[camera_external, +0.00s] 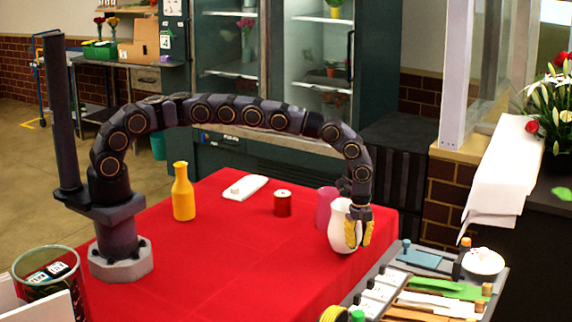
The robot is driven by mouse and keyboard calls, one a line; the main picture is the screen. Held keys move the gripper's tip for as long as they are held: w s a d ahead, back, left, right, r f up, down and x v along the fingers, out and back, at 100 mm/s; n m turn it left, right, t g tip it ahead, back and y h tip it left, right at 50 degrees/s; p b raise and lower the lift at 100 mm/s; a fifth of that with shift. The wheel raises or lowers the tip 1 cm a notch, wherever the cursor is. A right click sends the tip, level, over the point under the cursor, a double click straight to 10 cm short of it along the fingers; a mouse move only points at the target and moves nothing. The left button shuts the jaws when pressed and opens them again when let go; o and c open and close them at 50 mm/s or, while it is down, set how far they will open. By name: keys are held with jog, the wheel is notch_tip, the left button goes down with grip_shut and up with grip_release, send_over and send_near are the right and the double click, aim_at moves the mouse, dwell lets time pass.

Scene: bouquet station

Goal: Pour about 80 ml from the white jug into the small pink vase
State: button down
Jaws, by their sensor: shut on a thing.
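The white jug (338,226) is at the right side of the red table. My gripper (359,236), with yellow fingertips, is at the jug's right side and shut on it. The jug looks upright; I cannot tell whether its base touches the table. The pink vase (325,203) stands just behind and to the left of the jug, which partly hides it. The liquid inside either one cannot be seen.
A tool tray (436,282) sits at the front right. The front middle of the table is clear.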

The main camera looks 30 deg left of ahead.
jog(key=shift+w+r, duration=0.1)
jog(key=shift+r, duration=0.1)
jog(key=shift+w+a+r+g+h+p, duration=0.1)
jog(key=shift+w+r+g+h+p, duration=0.15)
jog(key=shift+r+g, duration=0.2)
jog(key=r, duration=0.1)
jog(key=a+r+g+h, duration=0.1)
jog(key=r+g+h, duration=0.1)
jog(key=shift+w+a+r+m, duration=0.1)
jog(key=shift+w+a+m, duration=0.2)
jog(key=shift+w, duration=0.1)
jog(key=w+a+r+g+h+p, duration=0.2)
jog(key=w+a+r+g+h, duration=0.1)
jog(key=r+g+h, duration=0.1)
jog(key=shift+w+a+r+h+p, duration=0.3)
jog(key=shift+r+h, duration=0.15)
jog(key=shift+r, duration=0.95)
jog(key=shift+w+a+r+g+h+p, duration=0.25)
jog(key=shift+r+g+h+p, duration=0.25)
jog(key=shift+p, duration=0.65)
jog(key=shift+w+a+r+g+h+p, duration=0.25)
jog(key=shift+r+g+h+p, duration=0.15)
jog(key=shift+p, duration=0.75)
jog(key=shift+w+a+r+g+h, duration=0.4)
jog(key=shift+w+a+g+h, duration=0.05)
jog(key=shift+a+g+h, duration=0.1)
jog(key=shift+w+a+r+g+h, duration=0.2)
jog(key=shift+w+a+g+h, duration=0.2)
jog(key=shift+w+a, duration=0.15)
dwell(0.9)
